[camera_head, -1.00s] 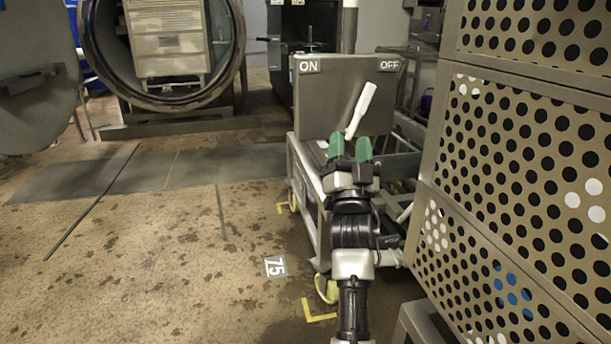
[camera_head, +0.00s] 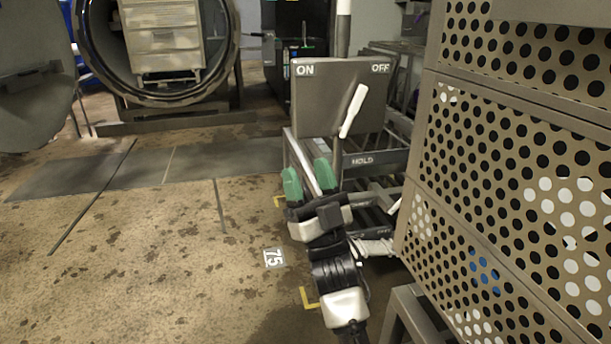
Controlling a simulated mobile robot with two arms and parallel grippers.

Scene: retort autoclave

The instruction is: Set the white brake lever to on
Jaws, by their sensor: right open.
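The white brake lever (camera_head: 353,110) stands in front of a grey panel (camera_head: 325,98) and leans to the right, toward the OFF label (camera_head: 380,68). The ON label (camera_head: 305,69) is at the panel's upper left. My right gripper (camera_head: 307,179) has green fingertips spread apart with nothing between them. It is below and to the left of the lever, apart from it. My left gripper is not in view.
A trolley frame (camera_head: 375,160) marked HOLD stands under the panel. Perforated metal crates (camera_head: 520,180) fill the right side, close to my arm. A round autoclave opening (camera_head: 158,50) is at the back left. The floor (camera_head: 150,250) at left is free.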

